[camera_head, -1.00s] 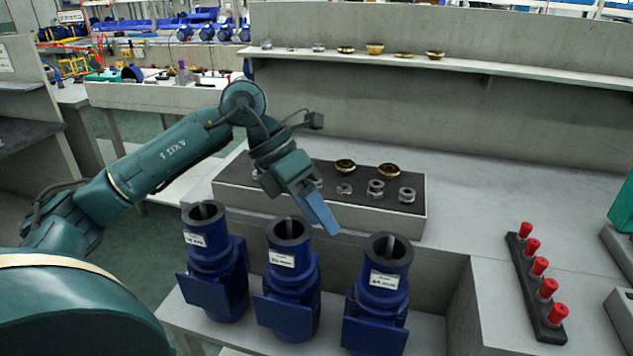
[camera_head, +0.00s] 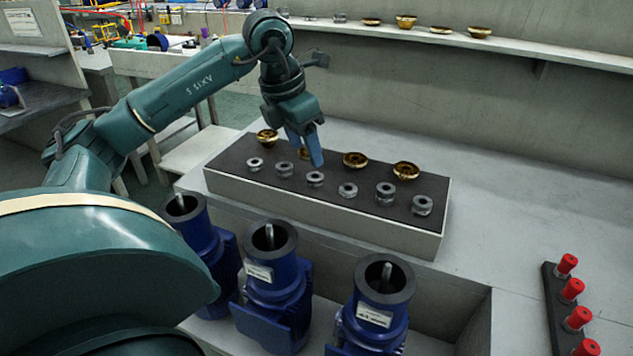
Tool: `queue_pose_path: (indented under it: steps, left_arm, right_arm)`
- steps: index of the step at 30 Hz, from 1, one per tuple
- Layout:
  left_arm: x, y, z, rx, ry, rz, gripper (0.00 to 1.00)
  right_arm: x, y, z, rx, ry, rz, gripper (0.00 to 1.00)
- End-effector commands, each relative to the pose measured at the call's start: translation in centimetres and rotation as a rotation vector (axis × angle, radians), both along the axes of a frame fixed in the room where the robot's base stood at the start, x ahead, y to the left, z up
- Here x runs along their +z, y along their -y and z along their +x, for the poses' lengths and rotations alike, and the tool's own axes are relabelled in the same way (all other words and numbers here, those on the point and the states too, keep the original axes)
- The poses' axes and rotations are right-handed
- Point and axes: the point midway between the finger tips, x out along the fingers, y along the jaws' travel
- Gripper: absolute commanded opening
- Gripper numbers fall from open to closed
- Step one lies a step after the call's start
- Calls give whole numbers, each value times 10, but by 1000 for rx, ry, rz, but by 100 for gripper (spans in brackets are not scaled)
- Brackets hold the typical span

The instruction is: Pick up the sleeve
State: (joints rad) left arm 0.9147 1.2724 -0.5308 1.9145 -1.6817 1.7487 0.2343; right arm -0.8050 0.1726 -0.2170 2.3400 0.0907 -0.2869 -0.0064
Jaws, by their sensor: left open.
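Several small silver ring-shaped parts, sleeve-like, stand in a front row on a dark-topped block. Among them are one at the left end (camera_head: 255,164), one near the gripper (camera_head: 315,179), a taller one (camera_head: 385,193) and one at the right end (camera_head: 422,205). I cannot tell which one the task means. My left gripper (camera_head: 308,156) is open, with blue fingers pointing down over the block, behind the front row. Nothing shows between its fingers. It partly hides a gold part (camera_head: 302,153) in the back row. My right gripper is not in view.
More gold parts (camera_head: 355,160) form the block's (camera_head: 330,215) back row. Blue pump bodies (camera_head: 272,290) with upright shafts stand in front, lower down. A rack of red-topped pieces (camera_head: 553,310) lies at right. A shelf (camera_head: 520,58) runs behind.

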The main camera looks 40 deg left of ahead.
Motion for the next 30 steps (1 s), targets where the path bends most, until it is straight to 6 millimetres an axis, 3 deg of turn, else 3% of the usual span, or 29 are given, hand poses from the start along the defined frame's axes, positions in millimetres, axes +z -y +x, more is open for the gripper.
queue_pose_path:
  steps: [17,25,30]
  left_arm:
    - [-63,6,14,-1,-2,0,56]
    - [-65,6,16,-1,1,-1,56]
    - [-65,6,15,-1,1,-1,43]
  right_arm:
    - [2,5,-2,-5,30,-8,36]
    - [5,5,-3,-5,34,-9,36]
    - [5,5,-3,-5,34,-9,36]
